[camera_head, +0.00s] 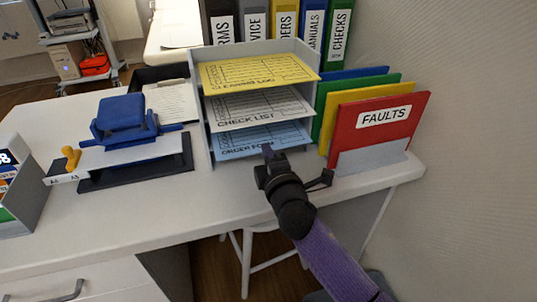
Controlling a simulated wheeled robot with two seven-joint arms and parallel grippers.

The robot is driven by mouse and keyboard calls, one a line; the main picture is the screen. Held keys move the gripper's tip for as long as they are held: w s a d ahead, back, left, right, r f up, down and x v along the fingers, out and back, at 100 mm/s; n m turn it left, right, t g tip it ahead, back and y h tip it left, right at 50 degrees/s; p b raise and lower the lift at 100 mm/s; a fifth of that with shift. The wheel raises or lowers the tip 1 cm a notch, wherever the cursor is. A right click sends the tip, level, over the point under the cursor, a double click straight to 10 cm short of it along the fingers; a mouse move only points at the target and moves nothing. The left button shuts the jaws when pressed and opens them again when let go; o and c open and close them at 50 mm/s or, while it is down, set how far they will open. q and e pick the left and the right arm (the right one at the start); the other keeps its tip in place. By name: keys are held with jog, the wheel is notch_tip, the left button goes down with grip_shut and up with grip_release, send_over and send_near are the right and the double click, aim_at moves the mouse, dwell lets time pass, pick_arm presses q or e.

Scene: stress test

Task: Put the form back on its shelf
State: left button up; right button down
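The blue sheet labelled ORDER FORM (240,140) lies in the lowest compartment of the grey three-tier letter tray (204,122). Its front edge is near the compartment's opening, and the end of its label is partly hidden by a finger of my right gripper. My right gripper (297,165) is at the front right of the tray, low over the desk, with its fingers spread apart and nothing seen between them. Whether a finger touches the sheet I cannot tell. A white CHECK LIST sheet (250,107) lies on the middle shelf and a yellow CLEANING LOG sheet (257,71) on top. My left gripper is not in view.
Coloured folders with a red FAULTS one (370,135) in front stand close to the right of the gripper. A blue hole punch (122,117) is at the left. Binders (285,22) stand behind the tray. The desk's front middle (150,215) is clear.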

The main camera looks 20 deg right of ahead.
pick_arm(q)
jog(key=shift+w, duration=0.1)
pick_arm(e)
jog(key=c, duration=0.8)
grip_release()
pick_arm(q)
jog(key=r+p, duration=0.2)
jog(key=p, duration=0.1)
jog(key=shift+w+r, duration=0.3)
pick_arm(e)
jog(key=shift+o, duration=0.2)
jog(key=s, duration=1)
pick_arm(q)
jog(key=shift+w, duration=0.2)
pick_arm(e)
jog(key=shift+d, duration=0.1)
